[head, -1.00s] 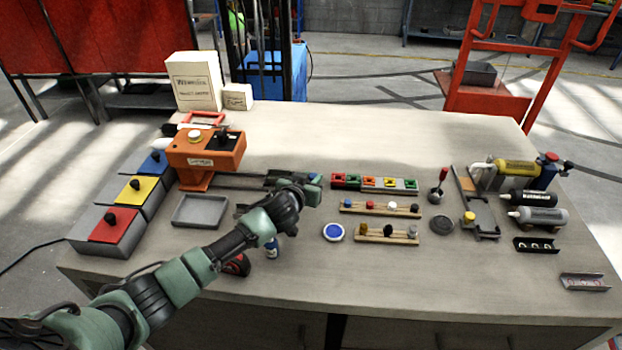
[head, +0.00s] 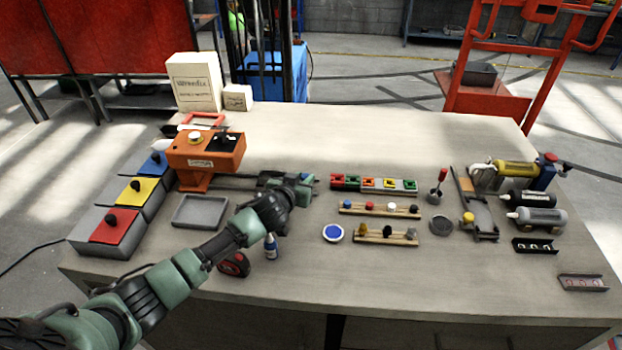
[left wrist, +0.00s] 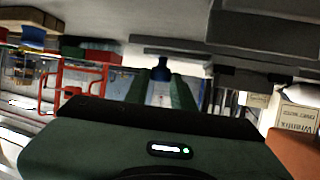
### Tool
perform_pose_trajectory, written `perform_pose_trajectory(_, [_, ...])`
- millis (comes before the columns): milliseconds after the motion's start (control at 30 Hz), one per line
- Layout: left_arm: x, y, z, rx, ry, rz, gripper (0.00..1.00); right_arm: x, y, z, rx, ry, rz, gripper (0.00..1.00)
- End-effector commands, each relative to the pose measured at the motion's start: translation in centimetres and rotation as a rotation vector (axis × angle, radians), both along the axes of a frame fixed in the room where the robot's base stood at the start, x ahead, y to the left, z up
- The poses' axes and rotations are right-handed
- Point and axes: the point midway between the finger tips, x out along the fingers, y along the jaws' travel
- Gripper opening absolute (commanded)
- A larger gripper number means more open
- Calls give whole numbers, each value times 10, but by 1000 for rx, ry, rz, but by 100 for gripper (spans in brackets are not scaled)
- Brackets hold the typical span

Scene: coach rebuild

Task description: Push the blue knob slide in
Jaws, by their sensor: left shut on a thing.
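The blue knob (left wrist: 161,70) shows in the left wrist view between the two green fingertips of my left gripper (left wrist: 160,86). In the head view the left gripper (head: 304,186) is at the right end of a dark slide rail (head: 236,177). This rail runs left to the orange machine (head: 207,157). My left gripper is shut on the blue knob. The knob's slide is mostly hidden behind the gripper and wrist in the head view. My right gripper is not in view.
A grey tray (head: 200,211) lies left of my left arm. A small bottle (head: 271,247) and a red and black round thing (head: 234,265) stand close to the forearm. The row of coloured blocks (head: 374,184) is right of the gripper. The table's back middle is clear.

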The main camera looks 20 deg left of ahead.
Motion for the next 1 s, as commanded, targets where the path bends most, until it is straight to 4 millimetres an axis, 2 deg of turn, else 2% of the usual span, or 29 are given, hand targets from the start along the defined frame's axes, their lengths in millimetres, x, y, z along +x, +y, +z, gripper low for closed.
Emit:
perform_pose_trajectory(33, [-5, 18, 0, 5, 7, 8, 0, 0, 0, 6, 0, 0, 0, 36])
perform_pose_trajectory(200, [-19, 68, 0, 6, 8, 8, 0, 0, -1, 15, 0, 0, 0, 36])
perform_pose_trajectory(300, [-25, 93, -1, 7, 8, 8, 0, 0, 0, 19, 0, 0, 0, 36])
perform_pose_trajectory(400, [-29, 108, 0, 5, 5, 5, 0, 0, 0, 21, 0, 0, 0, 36])
perform_pose_trajectory(533, [-31, 117, -1, 3, 4, 5, 0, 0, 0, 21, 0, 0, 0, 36])
perform_pose_trajectory(833, [-31, 119, -1, 6, 4, 7, 0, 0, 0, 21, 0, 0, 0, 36])
perform_pose_trajectory(867, [-31, 120, -1, 6, 4, 7, 33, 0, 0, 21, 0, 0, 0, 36])
perform_pose_trajectory(900, [-31, 120, -1, 7, 4, 8, 44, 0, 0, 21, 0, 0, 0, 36])
perform_pose_trajectory(1000, [-31, 119, 0, 6, 3, 6, 47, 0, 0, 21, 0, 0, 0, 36])
